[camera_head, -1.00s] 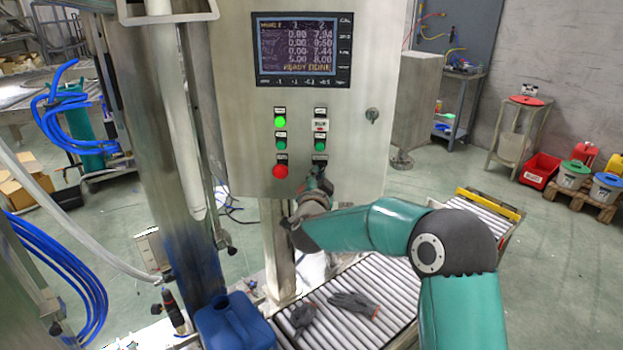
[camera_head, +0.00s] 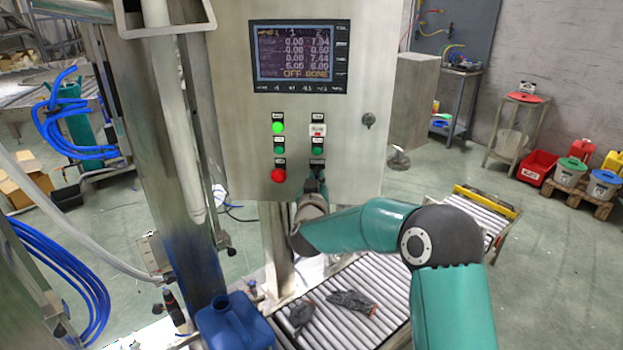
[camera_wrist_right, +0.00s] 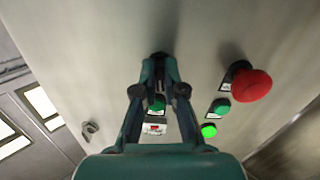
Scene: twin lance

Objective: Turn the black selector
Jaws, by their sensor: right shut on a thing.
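The black selector (camera_wrist_right: 159,56) is on the lower front of the steel control cabinet (camera_head: 235,120), under a column of green buttons. In the right wrist view it is mostly hidden between my fingertips. My right gripper (camera_head: 317,172) reaches up to the cabinet's lower edge in the head view. In the wrist view my right gripper (camera_wrist_right: 160,72) is shut on the selector, its fingers close to the panel. My left gripper is in neither view.
A red stop button (camera_head: 279,175) sits left of the selector, below a lit green lamp (camera_head: 278,127). The display (camera_head: 298,58) is above. A roller conveyor (camera_head: 385,285) with dark gloves (camera_head: 352,301) and a blue canister (camera_head: 235,322) are below.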

